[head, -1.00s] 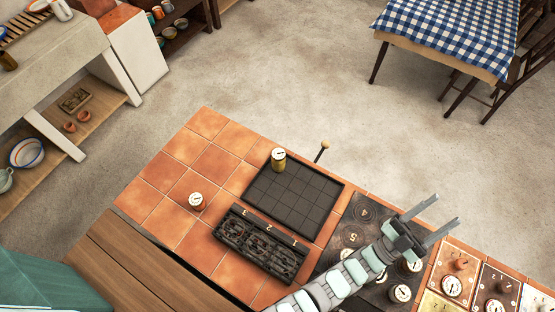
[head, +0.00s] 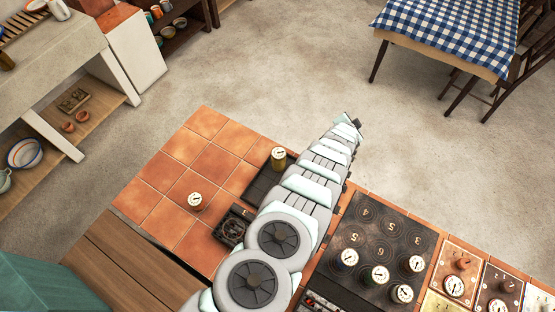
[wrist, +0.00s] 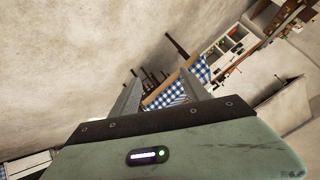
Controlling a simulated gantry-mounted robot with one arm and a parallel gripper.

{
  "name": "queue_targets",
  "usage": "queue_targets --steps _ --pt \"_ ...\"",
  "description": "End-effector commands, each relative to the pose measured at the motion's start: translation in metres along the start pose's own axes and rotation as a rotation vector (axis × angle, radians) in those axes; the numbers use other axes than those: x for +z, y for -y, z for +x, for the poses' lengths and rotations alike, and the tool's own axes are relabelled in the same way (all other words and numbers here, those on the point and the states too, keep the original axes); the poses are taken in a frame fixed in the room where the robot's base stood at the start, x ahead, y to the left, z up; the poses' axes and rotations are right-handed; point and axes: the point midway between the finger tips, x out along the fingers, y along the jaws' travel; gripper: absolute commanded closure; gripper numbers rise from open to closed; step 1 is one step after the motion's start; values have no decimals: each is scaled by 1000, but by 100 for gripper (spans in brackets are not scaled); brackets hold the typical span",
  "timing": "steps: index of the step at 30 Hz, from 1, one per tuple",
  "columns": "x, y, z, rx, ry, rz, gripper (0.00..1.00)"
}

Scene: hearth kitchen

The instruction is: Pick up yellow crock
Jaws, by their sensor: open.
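The yellow crock (head: 278,160) stands upright at the far left corner of a dark gridded tray (head: 263,187) in the head view. It has a dull yellow body and a pale top with a dark mark. My arm crosses the tray just right of the crock and hides most of the tray. The crock is not in the wrist view.
A pale-topped crock (head: 195,201) stands on terracotta tiles (head: 213,163). A black numbered rack (head: 231,228) is partly under my arm. A checked table (head: 440,30) is at the back right, beyond open floor.

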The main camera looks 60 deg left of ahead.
Motion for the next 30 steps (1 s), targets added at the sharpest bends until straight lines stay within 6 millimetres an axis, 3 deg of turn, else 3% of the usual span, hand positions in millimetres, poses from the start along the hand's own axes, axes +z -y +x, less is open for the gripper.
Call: queue_targets --steps 1,3,5,9,15,18,21,24,30 --pt "15 21 -6 14 71 -3 46" --pt "42 40 -19 49 177 -3 46" --pt "65 54 -35 84 268 -6 46" --pt "114 80 -85 176 462 -21 46" --pt "162 97 -163 303 663 -47 46" --pt "177 99 -190 346 725 -69 46" --pt "198 99 -198 345 786 -230 46" --pt "206 98 -206 347 821 -320 46" --pt "217 91 -203 351 839 -353 46"
